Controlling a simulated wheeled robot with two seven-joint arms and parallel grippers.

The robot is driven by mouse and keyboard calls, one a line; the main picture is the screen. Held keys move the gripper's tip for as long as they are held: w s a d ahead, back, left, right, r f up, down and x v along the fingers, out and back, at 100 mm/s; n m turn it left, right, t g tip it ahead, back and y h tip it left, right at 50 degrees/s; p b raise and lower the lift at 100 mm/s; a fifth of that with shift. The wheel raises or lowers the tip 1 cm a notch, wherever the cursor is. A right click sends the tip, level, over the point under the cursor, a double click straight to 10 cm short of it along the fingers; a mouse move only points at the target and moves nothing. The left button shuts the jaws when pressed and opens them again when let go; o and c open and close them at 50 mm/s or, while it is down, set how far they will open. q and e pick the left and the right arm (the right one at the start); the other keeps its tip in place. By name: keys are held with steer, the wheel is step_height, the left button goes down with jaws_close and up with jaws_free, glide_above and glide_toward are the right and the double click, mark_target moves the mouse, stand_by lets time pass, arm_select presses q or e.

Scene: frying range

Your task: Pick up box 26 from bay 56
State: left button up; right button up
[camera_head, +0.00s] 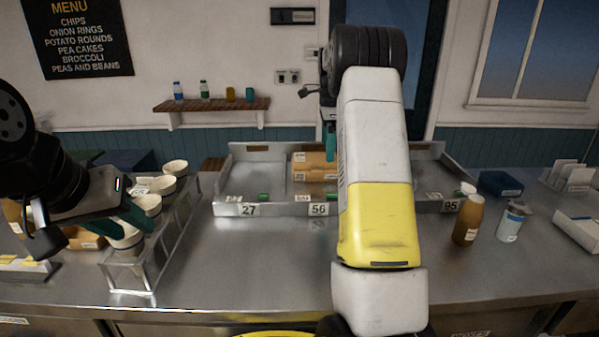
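A tan-orange box (303,170) lies in the bay marked 56 of the grey metal tray (262,211). Its own number is too small to read. The 56 label (318,210) is on the tray's front edge, between the labels 27 and 95. My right gripper (331,148) points down over the right part of this box. One teal finger shows; the rest is behind my own arm, so its opening and any touch are hidden. My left gripper (128,222) is at the left over a rack of cups, its two green fingers apart, with nothing seen between them.
The wire rack (150,268) with several paper cups (174,168) stands left of the tray. A brown bottle (468,220) and a white-blue container (511,222) stand on the right. A wall shelf (212,104) is behind. The front middle counter is clear.

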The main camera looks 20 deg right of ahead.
mark_target(315, 170)
steer(key=f, duration=0.7)
steer(key=shift+w+d+f, duration=0.15)
steer(key=shift+w+f, duration=0.2)
steer(key=shift+w, duration=0.05)
steer(key=shift+r, duration=0.1)
steer(key=c, duration=1.5)
